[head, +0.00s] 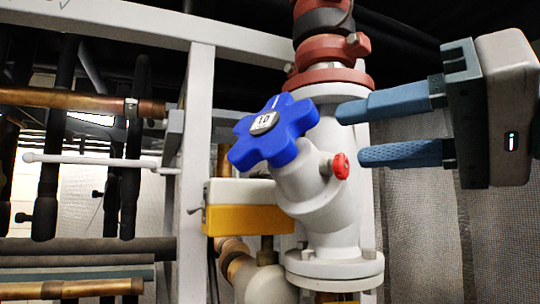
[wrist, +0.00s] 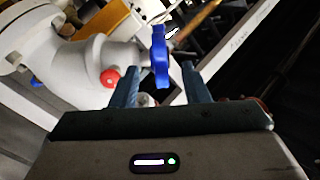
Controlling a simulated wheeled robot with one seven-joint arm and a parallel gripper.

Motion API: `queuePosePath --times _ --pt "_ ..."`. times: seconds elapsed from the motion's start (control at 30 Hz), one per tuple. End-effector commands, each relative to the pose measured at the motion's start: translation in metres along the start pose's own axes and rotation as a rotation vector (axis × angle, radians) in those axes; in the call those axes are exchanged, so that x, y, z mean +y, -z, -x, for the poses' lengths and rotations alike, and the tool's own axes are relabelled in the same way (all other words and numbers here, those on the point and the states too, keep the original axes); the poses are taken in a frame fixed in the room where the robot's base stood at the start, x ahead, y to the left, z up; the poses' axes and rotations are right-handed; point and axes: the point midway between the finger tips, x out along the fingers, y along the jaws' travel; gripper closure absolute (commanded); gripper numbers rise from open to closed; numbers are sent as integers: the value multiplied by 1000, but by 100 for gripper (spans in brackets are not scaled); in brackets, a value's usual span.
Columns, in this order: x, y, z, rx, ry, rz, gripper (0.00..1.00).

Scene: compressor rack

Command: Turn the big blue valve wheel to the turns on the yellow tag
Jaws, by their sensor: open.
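The big blue valve wheel (head: 283,147) is a lobed handwheel on a white angled valve body (head: 325,195), with a pale label at its hub that I cannot read surely. My gripper (head: 350,134) is open and empty, to the right of the wheel and apart from it, fingers pointing left. In the wrist view the wheel (wrist: 160,55) shows edge-on, between the lines of the two fingers and beyond their tips. A small red knob (head: 341,166) sits on the valve body close to the lower fingertip. I cannot make out a yellow tag with a turn count.
A yellow and white box (head: 248,218) stands behind the valve at lower left. A white frame post (head: 194,130) rises left of the wheel. A red flanged pipe (head: 325,75) runs above the valve. Copper and black pipes fill the left. Free room lies between fingertips and wheel.

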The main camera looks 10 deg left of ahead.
Motion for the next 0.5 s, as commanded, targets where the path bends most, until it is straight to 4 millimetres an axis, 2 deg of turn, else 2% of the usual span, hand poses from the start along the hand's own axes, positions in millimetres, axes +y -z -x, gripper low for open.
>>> queuePosePath --times 0.3,0.5 --pt "0 0 -70 -7 -3 1 58" --pt "-1 -1 -104 -7 -1 1 58"
